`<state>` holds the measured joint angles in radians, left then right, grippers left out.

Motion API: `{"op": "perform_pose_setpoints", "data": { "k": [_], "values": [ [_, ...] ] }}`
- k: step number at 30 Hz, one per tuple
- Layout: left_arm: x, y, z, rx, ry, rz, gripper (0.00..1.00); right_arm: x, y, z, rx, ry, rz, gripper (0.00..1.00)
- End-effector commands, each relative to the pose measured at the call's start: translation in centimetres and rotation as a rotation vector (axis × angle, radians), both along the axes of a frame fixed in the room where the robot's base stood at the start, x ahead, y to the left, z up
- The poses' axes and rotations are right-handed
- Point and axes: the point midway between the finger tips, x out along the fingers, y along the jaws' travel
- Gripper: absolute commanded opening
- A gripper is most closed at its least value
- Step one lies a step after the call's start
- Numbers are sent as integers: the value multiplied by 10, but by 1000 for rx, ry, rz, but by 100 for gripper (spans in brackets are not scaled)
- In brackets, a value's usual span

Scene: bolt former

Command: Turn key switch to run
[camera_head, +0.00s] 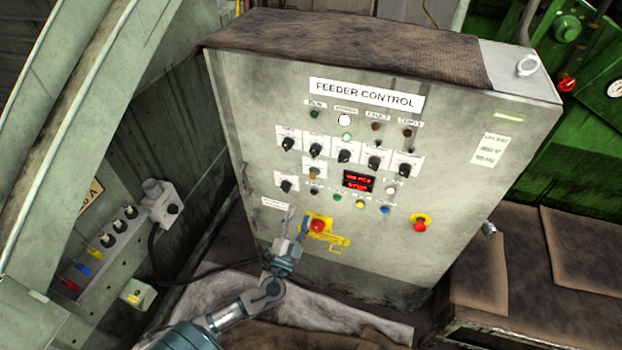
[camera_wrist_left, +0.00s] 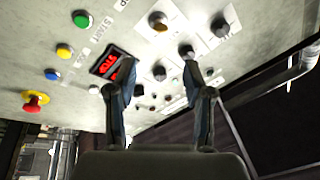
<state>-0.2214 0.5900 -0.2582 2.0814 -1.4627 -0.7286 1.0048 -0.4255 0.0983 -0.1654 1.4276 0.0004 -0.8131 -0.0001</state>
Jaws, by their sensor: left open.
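The grey control panel marked FEEDER CONTROL (camera_head: 385,258) carries several black rotary switches, such as one (camera_head: 344,156) in the upper row, and an amber-brown switch (camera_head: 314,174) below that row. I cannot tell which of them is the key switch; the small labels are unreadable. My left gripper (camera_head: 297,224) is in front of the panel's lower left, beside a red knob on a yellow plate (camera_head: 318,226). In the left wrist view my left gripper (camera_wrist_left: 160,78) is open and empty, with its two fingers apart and pointing toward the panel switches. My right gripper is not in view.
A lit red display (camera_head: 358,181) sits mid-panel, and it also shows in the left wrist view (camera_wrist_left: 110,63). A red mushroom button on yellow (camera_head: 420,223) is at the lower right. A box with coloured plugs (camera_head: 107,245) stands left. A brown-topped bench (camera_head: 590,250) is at right.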

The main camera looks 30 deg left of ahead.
Motion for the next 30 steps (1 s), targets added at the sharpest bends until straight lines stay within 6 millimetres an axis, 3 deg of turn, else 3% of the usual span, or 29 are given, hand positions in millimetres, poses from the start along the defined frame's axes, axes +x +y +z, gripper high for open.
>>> {"op": "perform_pose_setpoints", "data": {
  "k": [1, 6, 15, 21, 29, 30],
  "values": [
    [13, 3, 9, 2, -5, 2, 52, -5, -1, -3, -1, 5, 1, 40],
    [52, 13, 20, 2, -3, 3, 52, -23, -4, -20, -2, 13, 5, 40],
    [105, 24, 33, 1, 0, 3, 52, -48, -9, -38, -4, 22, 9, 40],
    [119, 28, 35, -1, 2, 1, 52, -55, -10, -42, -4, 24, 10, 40],
    [120, 29, 35, -1, 3, 1, 52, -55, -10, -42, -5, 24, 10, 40],
    [120, 29, 35, -1, 3, 1, 47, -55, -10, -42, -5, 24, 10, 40]
  ]
}}
